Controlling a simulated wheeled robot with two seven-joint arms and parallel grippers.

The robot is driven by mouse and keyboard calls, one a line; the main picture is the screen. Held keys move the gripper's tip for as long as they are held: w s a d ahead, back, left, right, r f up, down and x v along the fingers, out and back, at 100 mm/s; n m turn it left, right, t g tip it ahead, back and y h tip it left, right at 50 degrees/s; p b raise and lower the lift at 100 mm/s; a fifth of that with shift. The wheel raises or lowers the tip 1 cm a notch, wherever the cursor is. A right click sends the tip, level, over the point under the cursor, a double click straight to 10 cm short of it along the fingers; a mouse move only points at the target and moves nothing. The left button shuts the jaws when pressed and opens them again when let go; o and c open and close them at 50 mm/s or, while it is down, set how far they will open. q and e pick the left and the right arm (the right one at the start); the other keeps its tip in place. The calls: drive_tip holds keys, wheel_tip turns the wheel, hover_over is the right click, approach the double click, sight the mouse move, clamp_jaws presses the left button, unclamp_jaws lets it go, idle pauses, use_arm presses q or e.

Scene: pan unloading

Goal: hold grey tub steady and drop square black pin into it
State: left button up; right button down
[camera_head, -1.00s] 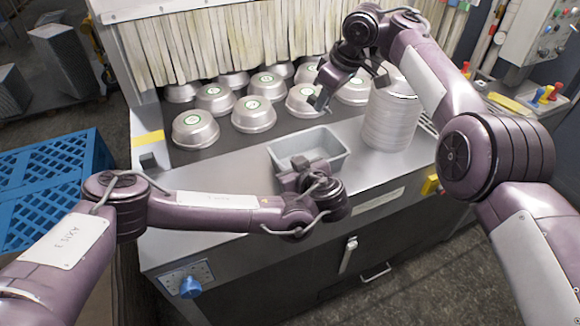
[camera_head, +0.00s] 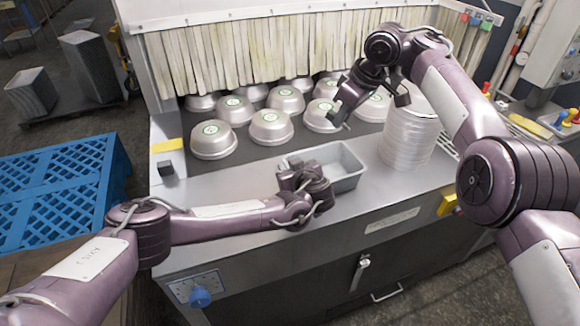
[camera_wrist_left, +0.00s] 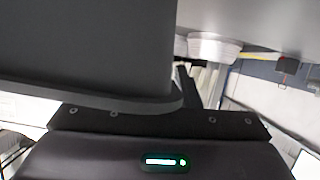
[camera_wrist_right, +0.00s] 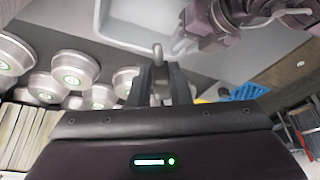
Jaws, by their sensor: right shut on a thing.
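The grey tub (camera_head: 345,172) stands on the steel ledge; it also shows in the right wrist view (camera_wrist_right: 112,22). My left gripper (camera_head: 292,172) is at the tub's near left side. A large dark surface fills the upper left of the left wrist view and hides most of the fingers, so its opening is unclear. My right gripper (camera_head: 338,112) is above and behind the tub, in front of the pans. In the right wrist view it is shut on a slim pin (camera_wrist_right: 157,55), which looks grey there. The pin's cross-section cannot be told.
Several upturned metal pans (camera_head: 270,127) lie behind the tub under a strip curtain (camera_head: 270,50). A stack of pale round pans (camera_head: 408,140) stands just right of the tub. A small black block (camera_head: 166,168) sits at the ledge's left end. The ledge between is clear.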

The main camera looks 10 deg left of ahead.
use_arm(q)
clamp_jaws()
idle(0.3)
use_arm(e)
wheel_tip(320, 180, down, 11)
drive_tip(key=w+a+m+t+h, duration=0.1)
drive_tip(key=w+m+t+h, duration=0.1)
drive_tip(key=m, duration=0.7)
drive_tip(key=shift+w, duration=0.25)
drive_tip(key=shift+f, duration=0.1)
